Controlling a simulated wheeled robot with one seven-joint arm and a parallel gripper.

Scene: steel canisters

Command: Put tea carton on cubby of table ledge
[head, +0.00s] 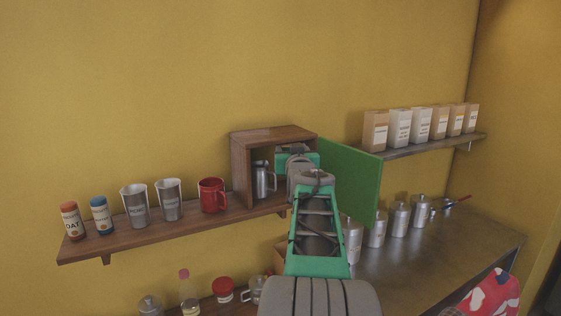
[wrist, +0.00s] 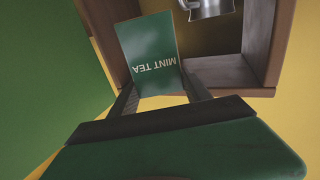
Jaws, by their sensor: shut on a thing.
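A green tea carton (wrist: 150,50) lettered "MINT TEA" is between the fingers of my gripper (wrist: 160,92), which is shut on it. Its lettering is upside down in the wrist view. The carton is at the mouth of a wooden cubby (wrist: 262,40); I cannot tell how far inside it is. In the head view the cubby (head: 241,168) stands on the wooden ledge (head: 160,233), and my gripper (head: 298,160) is at its opening.
A green door (head: 350,178) stands open right of the cubby, close to my arm. A red mug (head: 212,195), steel cups (head: 169,200) and two jars (head: 100,215) stand on the ledge to the left. Steel canisters (head: 399,218) line the counter (head: 450,250) below. Several cartons (head: 400,127) fill the right shelf.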

